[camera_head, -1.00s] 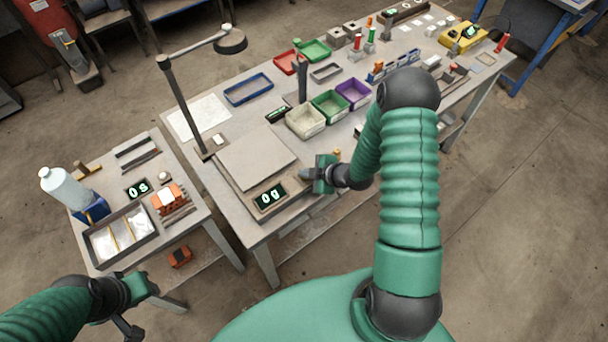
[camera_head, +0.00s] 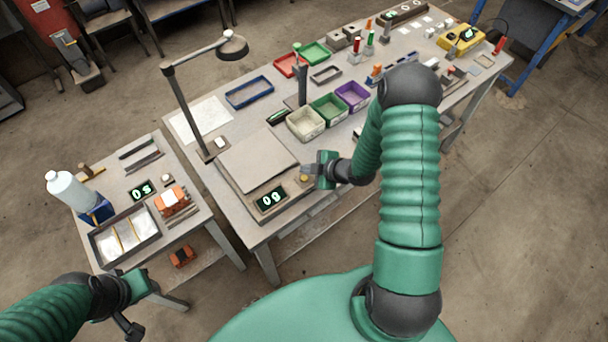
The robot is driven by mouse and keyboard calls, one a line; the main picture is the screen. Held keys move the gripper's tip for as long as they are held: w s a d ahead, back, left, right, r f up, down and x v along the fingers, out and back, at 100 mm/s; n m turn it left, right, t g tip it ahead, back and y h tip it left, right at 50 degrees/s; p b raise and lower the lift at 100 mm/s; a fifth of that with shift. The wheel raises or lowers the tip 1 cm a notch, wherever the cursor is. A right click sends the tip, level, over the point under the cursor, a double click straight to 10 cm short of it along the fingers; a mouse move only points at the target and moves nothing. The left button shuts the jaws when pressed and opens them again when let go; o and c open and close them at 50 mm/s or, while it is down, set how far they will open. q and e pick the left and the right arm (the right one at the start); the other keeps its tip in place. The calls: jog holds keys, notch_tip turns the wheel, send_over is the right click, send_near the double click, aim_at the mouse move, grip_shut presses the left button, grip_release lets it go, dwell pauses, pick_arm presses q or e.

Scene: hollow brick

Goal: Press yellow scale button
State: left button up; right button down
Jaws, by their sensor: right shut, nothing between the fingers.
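The scale (camera_head: 262,172) lies on the long table with a flat grey plate, and its display (camera_head: 271,199) reads 0g. The yellow button (camera_head: 303,178) shows on the scale's front, right of the display. My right gripper (camera_head: 306,169) is shut and empty, with its fingertips right by the button. I cannot tell whether the tips touch it. My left gripper (camera_head: 132,326) is low at the left, in front of the small table and away from the scale. Its fingers are too unclear to tell open from shut.
A lamp (camera_head: 232,47) on a tall post stands left of the scale. White, green and purple bins (camera_head: 353,97) sit behind it. The small table (camera_head: 205,214) at left holds a bottle (camera_head: 71,189), a tray (camera_head: 94,250) and a timer display (camera_head: 142,191).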

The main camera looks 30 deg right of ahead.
aim_at(307, 180)
jog(key=shift+r+p, duration=0.95)
jog(key=shift+r, duration=0.65)
jog(key=shift+f, duration=0.1)
